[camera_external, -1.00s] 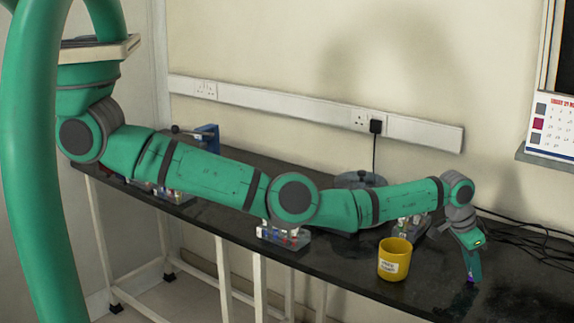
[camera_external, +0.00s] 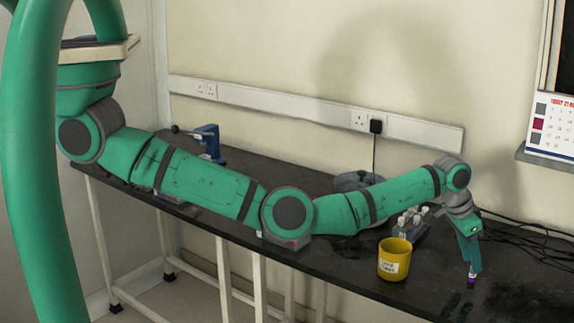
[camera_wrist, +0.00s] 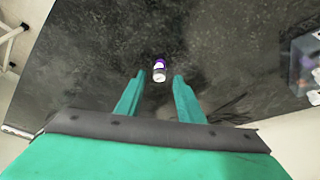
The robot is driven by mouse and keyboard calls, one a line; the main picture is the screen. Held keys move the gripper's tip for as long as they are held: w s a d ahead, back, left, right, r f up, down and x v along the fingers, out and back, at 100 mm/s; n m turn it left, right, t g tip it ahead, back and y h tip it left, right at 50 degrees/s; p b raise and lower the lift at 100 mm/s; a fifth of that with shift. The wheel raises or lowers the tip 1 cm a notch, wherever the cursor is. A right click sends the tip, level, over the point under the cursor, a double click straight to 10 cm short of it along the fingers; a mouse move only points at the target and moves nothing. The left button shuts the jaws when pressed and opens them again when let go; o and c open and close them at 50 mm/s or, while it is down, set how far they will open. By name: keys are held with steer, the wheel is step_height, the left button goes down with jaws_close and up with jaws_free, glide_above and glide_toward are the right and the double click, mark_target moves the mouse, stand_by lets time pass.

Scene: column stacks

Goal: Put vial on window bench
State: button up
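A small vial (camera_external: 471,281) with purple and white parts stands, apparently upright, on the black bench (camera_external: 340,268) near its right end. In the wrist view the vial (camera_wrist: 159,70) shows just past the fingertips, centred between them. My gripper (camera_external: 470,264) points down above the vial. In the wrist view my gripper (camera_wrist: 158,76) is open, with a clear gap on both sides of the vial. The fingers do not appear to touch it.
A yellow labelled cup (camera_external: 394,262) stands left of the vial. A rack of vials (camera_external: 411,222) is behind the cup, and black cables (camera_external: 520,236) lie at the back right. A blue device (camera_external: 208,143) stands at the far left. Bench around the vial is clear.

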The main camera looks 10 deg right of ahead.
steer(key=shift+o, duration=0.5)
steer(key=v, duration=0.8)
steer(key=shift+f, duration=0.1)
steer(key=h, duration=0.5)
glide_toward(467, 271)
steer(key=d, duration=0.3)
steer(key=shift+w+d+f, duration=0.2)
steer(key=shift+w+f, duration=0.15)
steer(key=shift+x, duration=3.25)
steer(key=shift+w+a+f, duration=0.1)
steer(key=shift+a+f, duration=0.05)
steer(key=shift+f, duration=0.05)
jaws_close()
